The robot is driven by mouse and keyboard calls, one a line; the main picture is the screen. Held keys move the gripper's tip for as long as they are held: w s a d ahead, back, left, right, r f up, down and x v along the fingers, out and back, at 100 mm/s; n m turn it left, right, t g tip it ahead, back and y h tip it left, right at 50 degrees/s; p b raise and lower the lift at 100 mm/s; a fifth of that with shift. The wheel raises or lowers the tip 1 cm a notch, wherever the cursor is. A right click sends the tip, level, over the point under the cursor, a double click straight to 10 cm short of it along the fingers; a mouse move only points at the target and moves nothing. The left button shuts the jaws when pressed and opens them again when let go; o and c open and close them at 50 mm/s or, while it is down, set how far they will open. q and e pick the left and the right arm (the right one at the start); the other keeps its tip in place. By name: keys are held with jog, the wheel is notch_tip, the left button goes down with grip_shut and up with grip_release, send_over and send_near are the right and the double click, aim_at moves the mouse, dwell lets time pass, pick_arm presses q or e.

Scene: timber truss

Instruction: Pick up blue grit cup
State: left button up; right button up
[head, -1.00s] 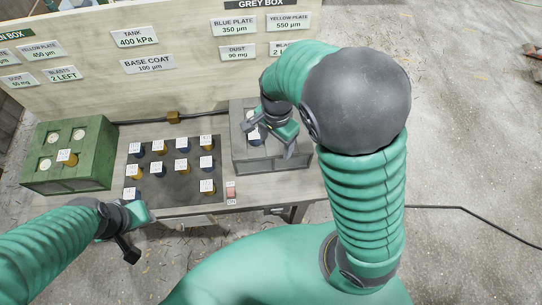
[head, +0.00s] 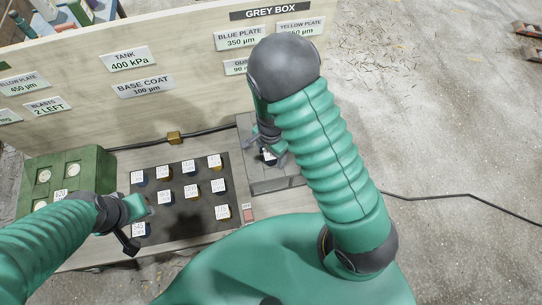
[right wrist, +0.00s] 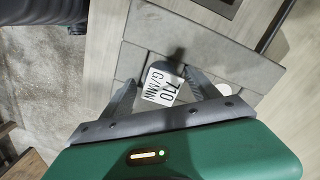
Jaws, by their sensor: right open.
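A cup with a white label reading 710 G/MIN (right wrist: 162,84) stands in the grey box, seen in the right wrist view. Its body is mostly hidden under the label; in the head view (head: 269,157) it looks dark blue. My right gripper (right wrist: 160,76) is open, with its fingers on either side of the cup. I cannot tell whether they touch it. In the head view my right gripper (head: 268,142) is partly hidden by my arm. My left gripper (head: 134,225) is over the front left of the dark mat; its jaw state is unclear.
The grey box (head: 272,180) stands right of a dark mat (head: 178,213) carrying several labelled blue and yellow cups. A green box (head: 70,166) is at the left. A red switch (head: 249,215) is near the front edge. A sign board (head: 190,60) stands behind.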

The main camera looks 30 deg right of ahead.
jog(key=shift+w+f, duration=0.1)
jog(key=shift+w, duration=0.2)
jog(key=shift+c, duration=0.5)
jog(key=shift+s, duration=0.2)
jog(key=c, duration=0.7)
grip_shut()
